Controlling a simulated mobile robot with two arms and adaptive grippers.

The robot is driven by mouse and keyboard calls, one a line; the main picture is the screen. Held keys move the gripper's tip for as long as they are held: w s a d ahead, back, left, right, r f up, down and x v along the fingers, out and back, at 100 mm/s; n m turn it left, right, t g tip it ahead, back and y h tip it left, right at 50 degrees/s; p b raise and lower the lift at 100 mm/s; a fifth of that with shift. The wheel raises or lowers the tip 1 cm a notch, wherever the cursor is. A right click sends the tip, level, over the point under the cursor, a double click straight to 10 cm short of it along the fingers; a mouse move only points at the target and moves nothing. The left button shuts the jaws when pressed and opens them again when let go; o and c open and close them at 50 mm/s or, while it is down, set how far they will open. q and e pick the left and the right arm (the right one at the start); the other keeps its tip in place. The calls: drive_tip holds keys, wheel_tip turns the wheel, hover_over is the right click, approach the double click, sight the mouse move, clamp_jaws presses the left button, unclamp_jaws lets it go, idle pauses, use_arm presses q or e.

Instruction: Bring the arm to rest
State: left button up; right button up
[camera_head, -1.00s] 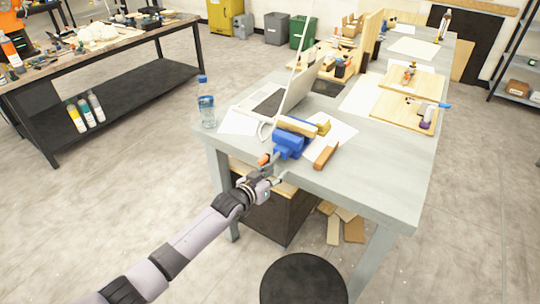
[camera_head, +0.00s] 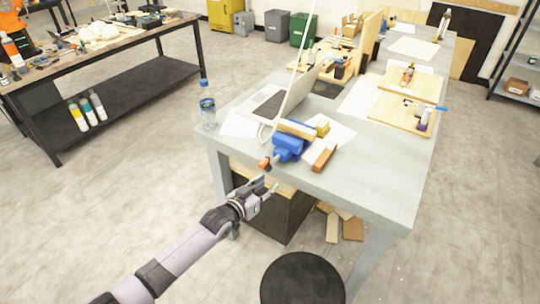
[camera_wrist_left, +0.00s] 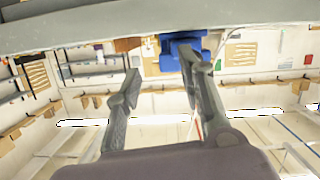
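My left arm (camera_head: 185,250) reaches in from the lower left of the head view. My left gripper (camera_head: 270,183) is in front of the near side of the grey workbench (camera_head: 372,178), below the blue vise (camera_head: 290,145). Its two fingers are apart with nothing between them. In the left wrist view the open fingers (camera_wrist_left: 160,62) show clear of each other, with the blue vise (camera_wrist_left: 183,48) beyond them and the bench edge across the top. My right gripper is in neither view.
A water bottle (camera_head: 207,112), laptop (camera_head: 298,90) and wooden boards (camera_head: 400,112) are on the bench. A dark cabinet (camera_head: 285,218) stands under it. A round black stool (camera_head: 302,280) is at the bottom. The floor to the left (camera_head: 100,215) is clear.

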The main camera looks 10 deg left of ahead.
use_arm(q)
drive_tip(key=shift+s+a, duration=0.2)
drive_tip(key=shift+s, duration=0.4)
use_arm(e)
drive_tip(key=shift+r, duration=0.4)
use_arm(q)
drive_tip(key=shift+f, duration=0.1)
